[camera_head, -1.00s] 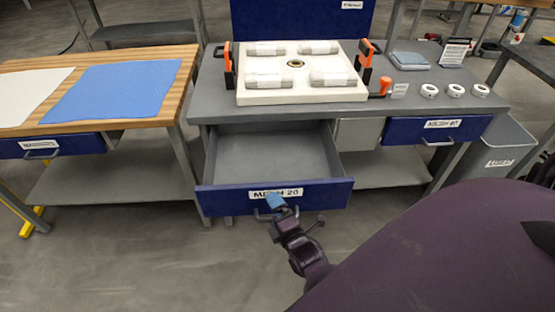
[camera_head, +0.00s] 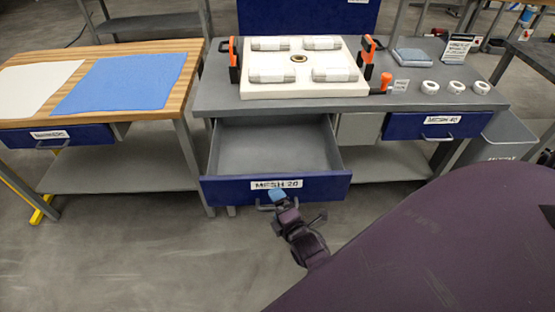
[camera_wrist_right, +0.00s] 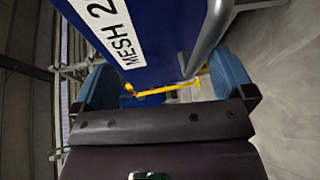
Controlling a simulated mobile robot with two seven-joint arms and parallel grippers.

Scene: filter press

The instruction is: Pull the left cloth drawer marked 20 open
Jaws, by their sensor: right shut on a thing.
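The blue-fronted drawer marked MESH 20 (camera_head: 230,190) is pulled well out from under the grey bench, and its grey inside looks empty. Its grey bar handle (camera_head: 264,207) is below the label and also shows in the right wrist view (camera_wrist_right: 211,35). My right gripper (camera_head: 279,198) is at this handle, its blue fingertips partly covering it. In the right wrist view my right gripper (camera_wrist_right: 165,85) has the handle and the edge of the drawer front between its blue fingers. It is shut on the handle. My left gripper is not in view.
A white plate (camera_head: 300,88) with several rolls and orange-handled clamps stands on the grey bench (camera_head: 228,100). A shut drawer marked MESH 40 (camera_head: 410,128) is at the right. A wooden table (camera_head: 180,62) with blue cloth stands left. The floor before the open drawer is clear.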

